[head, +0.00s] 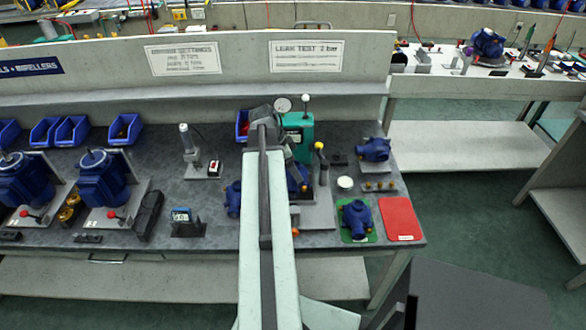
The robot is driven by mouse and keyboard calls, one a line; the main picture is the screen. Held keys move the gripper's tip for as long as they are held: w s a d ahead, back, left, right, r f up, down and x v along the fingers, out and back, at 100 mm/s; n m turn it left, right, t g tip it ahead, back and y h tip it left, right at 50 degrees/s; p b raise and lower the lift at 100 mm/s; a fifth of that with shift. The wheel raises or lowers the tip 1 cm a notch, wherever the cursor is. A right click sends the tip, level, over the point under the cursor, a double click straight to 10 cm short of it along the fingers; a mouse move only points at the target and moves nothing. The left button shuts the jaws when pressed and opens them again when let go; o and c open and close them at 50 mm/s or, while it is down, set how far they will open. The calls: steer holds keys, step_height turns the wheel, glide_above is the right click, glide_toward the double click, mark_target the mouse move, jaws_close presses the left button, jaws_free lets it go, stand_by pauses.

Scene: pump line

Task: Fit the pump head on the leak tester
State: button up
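The leak tester (299,128) is a teal block with a round gauge and a white-knobbed lever, standing on a grey base plate (318,218) at the right of the bench. A yellow-knobbed lever stands beside it. A blue pump head (298,184) shows partly behind my arm, at the tester; I cannot tell whether it is seated or held. Other blue pump heads stand on a green mat (346,237), at the back right (374,150), and left of my arm (233,198). My arm's dark end reaches over the tester; its fingers are hidden.
A red mat (399,218) lies empty at the right front corner. A white round cap (345,183) and small brass fittings (379,186) lie near the tester. Blue motors (103,180), blue bins (72,130) and a small meter (184,222) occupy the left.

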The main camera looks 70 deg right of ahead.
steer(key=shift+f+b, duration=1.45)
steer(key=shift+f, duration=0.05)
steer(key=o, duration=1.5)
steer(key=shift+w, duration=0.1)
steer(key=shift+r, duration=0.15)
step_height(320, 180, up, 9)
steer(key=p, duration=0.9)
steer(key=shift+w, duration=0.15)
